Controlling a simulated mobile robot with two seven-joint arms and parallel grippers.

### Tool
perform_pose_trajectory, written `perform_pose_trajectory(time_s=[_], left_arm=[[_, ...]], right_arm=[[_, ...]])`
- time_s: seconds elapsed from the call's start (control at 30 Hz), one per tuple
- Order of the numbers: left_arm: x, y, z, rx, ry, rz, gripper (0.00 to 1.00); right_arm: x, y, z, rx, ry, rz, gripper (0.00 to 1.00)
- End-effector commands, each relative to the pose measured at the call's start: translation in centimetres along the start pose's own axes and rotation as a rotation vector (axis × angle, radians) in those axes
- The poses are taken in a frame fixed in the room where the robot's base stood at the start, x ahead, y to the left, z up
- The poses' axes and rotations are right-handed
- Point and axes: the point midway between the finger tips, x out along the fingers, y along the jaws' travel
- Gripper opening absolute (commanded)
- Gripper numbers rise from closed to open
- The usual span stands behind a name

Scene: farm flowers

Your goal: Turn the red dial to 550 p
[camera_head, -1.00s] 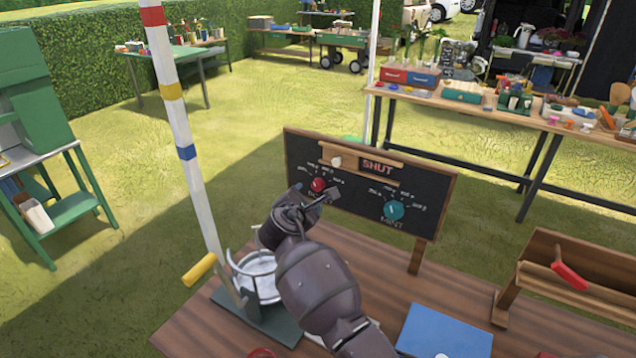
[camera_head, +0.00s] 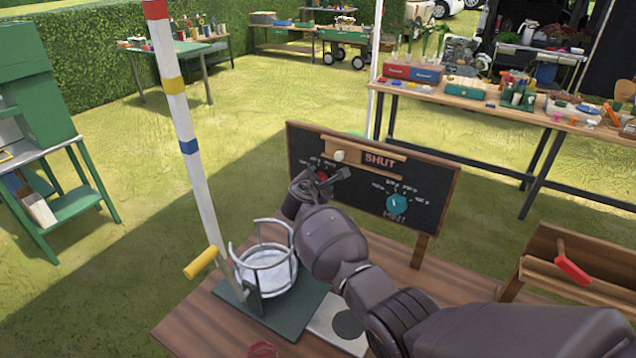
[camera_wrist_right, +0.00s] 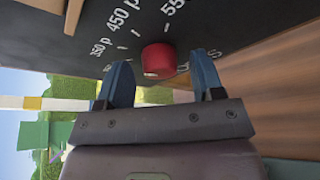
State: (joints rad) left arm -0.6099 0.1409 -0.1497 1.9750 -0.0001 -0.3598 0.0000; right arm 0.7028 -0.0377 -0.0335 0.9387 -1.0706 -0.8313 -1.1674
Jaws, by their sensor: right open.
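The red dial (camera_head: 321,177) is on the left half of a black board (camera_head: 428,172), partly hidden behind my right gripper (camera_head: 322,180) in the head view. In the right wrist view the red dial (camera_wrist_right: 158,61) lies just ahead of the open fingers (camera_wrist_right: 160,85), about midway between their tips and not gripped. White marks around it (camera_wrist_right: 123,18) read 350 p, 450 p and a partly cut-off 55. My left gripper is not in view.
A teal dial (camera_head: 396,203) is on the board's right half, below a wooden slider marked SHUT (camera_head: 380,160). A wire ring stand (camera_head: 265,270) and a yellow handle (camera_head: 200,263) are left of my arm. A wooden rack (camera_head: 575,262) with a red handle stands at right.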

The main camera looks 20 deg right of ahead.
Motion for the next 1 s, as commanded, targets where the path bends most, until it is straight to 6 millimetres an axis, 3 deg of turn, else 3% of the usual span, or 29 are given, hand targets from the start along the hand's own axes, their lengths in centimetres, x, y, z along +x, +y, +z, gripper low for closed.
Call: perform_pose_trajectory(time_s=[0.27, 0.6, 1.0], left_arm=[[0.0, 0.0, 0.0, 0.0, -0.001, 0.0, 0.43], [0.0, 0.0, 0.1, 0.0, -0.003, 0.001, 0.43], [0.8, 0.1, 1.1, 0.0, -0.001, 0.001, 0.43]], right_arm=[[0.1, 0.0, 0.0, 0.0, 0.0, 0.0, 0.61], [0.0, 0.0, 0.0, 0.0, 0.0, 0.0, 0.13], [0.1, -0.3, -0.2, 0.1, 0.001, 0.042, 0.13]])
